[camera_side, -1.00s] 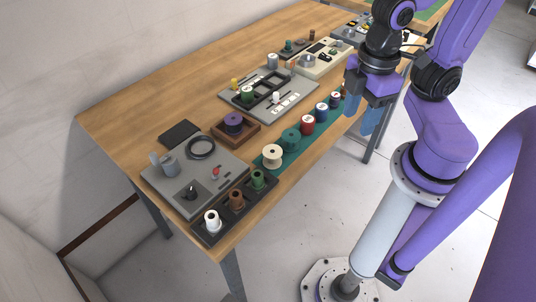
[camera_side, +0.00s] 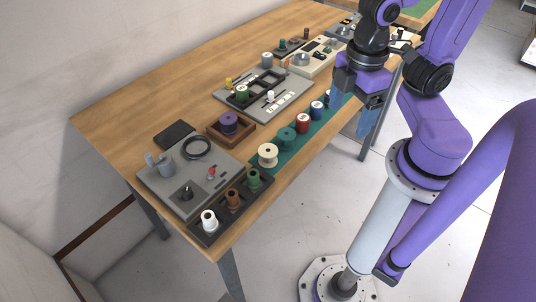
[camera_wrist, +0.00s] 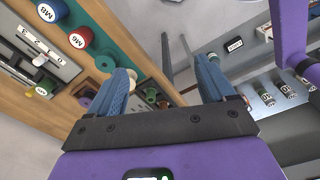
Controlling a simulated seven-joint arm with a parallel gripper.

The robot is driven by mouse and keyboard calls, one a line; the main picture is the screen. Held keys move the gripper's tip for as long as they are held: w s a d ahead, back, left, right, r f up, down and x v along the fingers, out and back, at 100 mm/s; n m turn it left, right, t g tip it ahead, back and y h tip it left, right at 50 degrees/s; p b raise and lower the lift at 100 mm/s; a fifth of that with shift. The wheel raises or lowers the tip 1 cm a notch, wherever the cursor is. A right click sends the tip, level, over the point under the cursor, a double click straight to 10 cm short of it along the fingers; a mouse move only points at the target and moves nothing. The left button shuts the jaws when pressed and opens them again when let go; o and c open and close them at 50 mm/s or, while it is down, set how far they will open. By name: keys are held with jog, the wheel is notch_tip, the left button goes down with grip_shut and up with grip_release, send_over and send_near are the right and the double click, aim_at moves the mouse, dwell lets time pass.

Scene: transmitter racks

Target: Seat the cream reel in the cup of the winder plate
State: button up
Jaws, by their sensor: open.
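The cream reel (camera_side: 268,155) stands upright on the near end of a teal strip, beside a teal reel (camera_side: 286,138). The grey winder plate (camera_side: 157,187) lies at the left end of the bench. It carries a black ring (camera_side: 197,147), a grey upright piece, a black knob and a small red-topped part. I cannot tell for certain which of these is the cup. My gripper (camera_side: 352,110) is open and empty, to the right of the cream reel and above the bench's front edge. In the wrist view my gripper (camera_wrist: 163,68) has its blue fingers apart; the left one covers the cream reel's area.
Red (camera_side: 303,123) and blue (camera_side: 317,111) reels stand on the same strip. A black tray (camera_side: 205,239) holds white, brown and green spools in front of the plate. A purple reel sits in a wooden box (camera_side: 244,138) behind. Bare wood lies along the back.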

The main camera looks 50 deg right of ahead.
aim_at(268, 150)
jog(key=w+a+n, duration=0.3)
jog(key=w+n, duration=0.3)
jog(key=w, duration=0.1)
jog(key=w+a+n, duration=0.4)
jog(key=w+n, duration=0.2)
jog(key=w, duration=0.2)
jog(key=f, duration=1.2)
jog(key=shift+s+d+f, duration=0.1)
jog(key=shift+d+f, duration=0.1)
jog(key=shift+d, duration=0.1)
jog(key=shift+w+f, duration=0.2)
jog(key=shift+f, duration=2.45)
jog(key=c, duration=1.1)
